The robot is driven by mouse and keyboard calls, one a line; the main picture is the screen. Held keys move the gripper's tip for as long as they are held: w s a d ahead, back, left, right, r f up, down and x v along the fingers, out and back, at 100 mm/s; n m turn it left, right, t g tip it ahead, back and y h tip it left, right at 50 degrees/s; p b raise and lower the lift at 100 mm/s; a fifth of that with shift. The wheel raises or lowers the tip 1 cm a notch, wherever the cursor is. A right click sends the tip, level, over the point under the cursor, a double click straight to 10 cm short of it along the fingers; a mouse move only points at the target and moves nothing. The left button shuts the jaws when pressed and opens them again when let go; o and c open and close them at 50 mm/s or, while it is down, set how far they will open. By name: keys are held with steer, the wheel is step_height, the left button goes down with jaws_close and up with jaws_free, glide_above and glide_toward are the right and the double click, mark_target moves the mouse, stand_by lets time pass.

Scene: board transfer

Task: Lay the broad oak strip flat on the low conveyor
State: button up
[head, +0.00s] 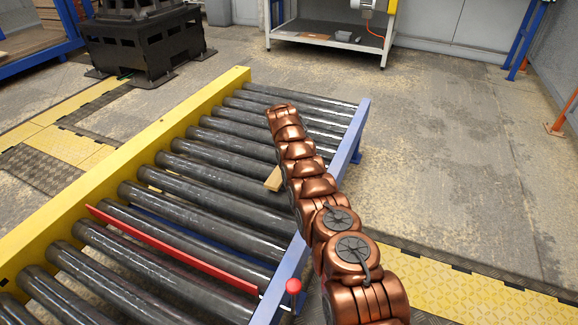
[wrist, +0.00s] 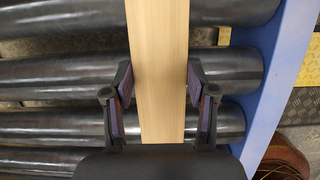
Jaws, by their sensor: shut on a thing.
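The pale oak strip (wrist: 160,40) runs lengthwise up the middle of the wrist view, over the dark rollers. My gripper (wrist: 159,82) has one finger along each long edge of the strip and is shut on it. In the head view only a short end of the strip (head: 273,180) shows at the left side of my arm; the arm hides the rest and my gripper. The low conveyor (head: 215,148) has dark rollers between a yellow rail and a blue rail. The strip is over its blue-rail side. I cannot tell whether the strip touches the rollers.
A red bar (head: 170,248) crosses the near rollers, with a red knob (head: 293,286) by the blue rail. A black machine stand (head: 145,38) is at the back left and a metal bench (head: 330,35) at the back. Open floor (head: 445,140) lies to the right.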

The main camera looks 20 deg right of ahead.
steer(key=shift+f+b, duration=0.4)
steer(key=shift+f, duration=0.4)
steer(key=shift+f, duration=0.5)
steer(key=o, duration=1.5)
steer(key=shift+c, duration=0.2)
